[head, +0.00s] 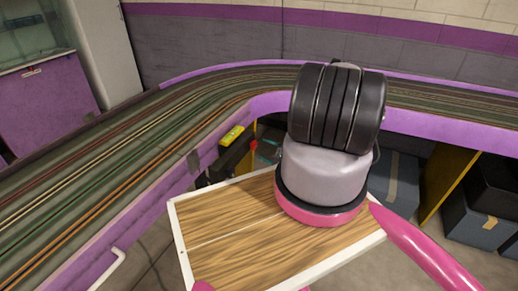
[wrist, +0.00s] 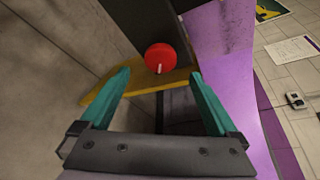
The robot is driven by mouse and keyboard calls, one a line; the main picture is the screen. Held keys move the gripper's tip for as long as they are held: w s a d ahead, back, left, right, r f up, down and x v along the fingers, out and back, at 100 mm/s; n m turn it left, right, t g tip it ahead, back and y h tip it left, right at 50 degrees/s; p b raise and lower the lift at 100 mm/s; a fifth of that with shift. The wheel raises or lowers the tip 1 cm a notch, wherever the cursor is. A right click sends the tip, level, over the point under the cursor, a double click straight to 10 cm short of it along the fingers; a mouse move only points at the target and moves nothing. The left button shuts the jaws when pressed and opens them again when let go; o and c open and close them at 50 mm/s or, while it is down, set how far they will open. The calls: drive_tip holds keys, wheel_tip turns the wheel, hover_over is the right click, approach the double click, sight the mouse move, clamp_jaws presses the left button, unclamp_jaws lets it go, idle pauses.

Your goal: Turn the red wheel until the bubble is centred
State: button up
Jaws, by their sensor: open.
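The small red wheel (head: 253,145) sits at the end of a dark box (head: 232,158) below the purple track edge. In the wrist view the red wheel (wrist: 159,57) is round, with a pale mark at its lower rim. A yellow block (head: 232,136), probably the level, is above the dark box; its bubble is too small to make out. My gripper (wrist: 158,75) has teal fingers spread apart, with the wheel ahead of and between the tips. They look apart from it. In the head view my arm hides most of the gripper (head: 268,151).
The slot track (head: 150,125) with purple edges curves round. A yellow panel (wrist: 140,91) stands close beyond my fingertips. Dark boxes (head: 395,185) are under the track at right. A purple cabinet (head: 45,115) stands at far left.

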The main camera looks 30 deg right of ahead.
drive_tip(key=v, duration=0.4)
idle(0.4)
